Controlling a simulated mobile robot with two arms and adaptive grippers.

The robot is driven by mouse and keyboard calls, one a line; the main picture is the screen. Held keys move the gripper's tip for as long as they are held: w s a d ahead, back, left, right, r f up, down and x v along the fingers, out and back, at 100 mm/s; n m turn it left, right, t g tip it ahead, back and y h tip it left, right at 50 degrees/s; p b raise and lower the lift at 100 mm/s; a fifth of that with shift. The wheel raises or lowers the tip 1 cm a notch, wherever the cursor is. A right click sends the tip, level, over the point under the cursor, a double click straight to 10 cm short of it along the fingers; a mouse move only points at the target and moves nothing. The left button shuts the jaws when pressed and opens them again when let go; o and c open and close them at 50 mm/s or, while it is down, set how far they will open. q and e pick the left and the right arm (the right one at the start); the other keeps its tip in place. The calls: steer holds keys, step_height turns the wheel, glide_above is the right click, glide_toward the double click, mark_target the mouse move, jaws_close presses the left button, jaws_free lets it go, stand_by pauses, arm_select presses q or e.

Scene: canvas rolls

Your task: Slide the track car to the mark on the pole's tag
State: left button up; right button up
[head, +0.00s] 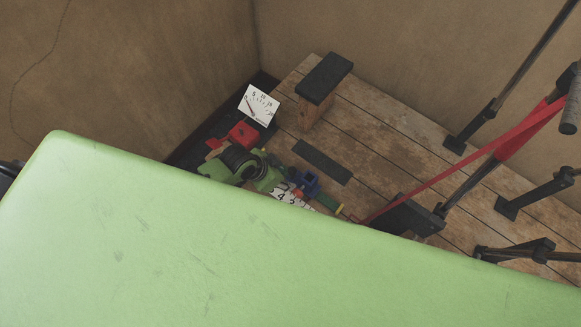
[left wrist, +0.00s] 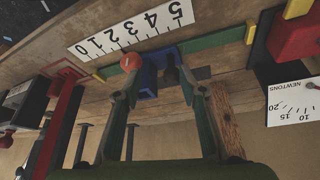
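The blue track car (left wrist: 148,80) sits on a green track (left wrist: 220,41) beside a white scale marked 0 to 5 (left wrist: 132,30), upside down in the left wrist view. A red round knob (left wrist: 130,62) is at the car. In the head view the blue car (head: 307,183) and scale (head: 290,195) show small at the green edge. My left gripper (left wrist: 160,75) has its fingers apart around the car; I cannot tell whether they touch it. It also shows in the head view (head: 285,183). I cannot make out the pole's tag. My right gripper is not in view.
A pale green surface (head: 220,240) hides the lower head view. A white newtons dial (head: 258,105) and red block (head: 243,134) lie beyond the gripper. A black-topped wooden block (head: 322,80), dark posts and a red strap (head: 450,173) stand around.

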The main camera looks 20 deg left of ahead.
arm_select(q)
step_height(320, 180, up, 6)
steer(key=w+r+m, duration=0.1)
steer(key=w+m, duration=0.2)
steer(key=m+g, duration=0.2)
glide_toward(290, 169)
steer(key=shift+h, duration=0.3)
steer(key=x, duration=1)
steer(key=shift+a, duration=0.2)
steer(key=shift+a+f, duration=0.1)
jaws_close()
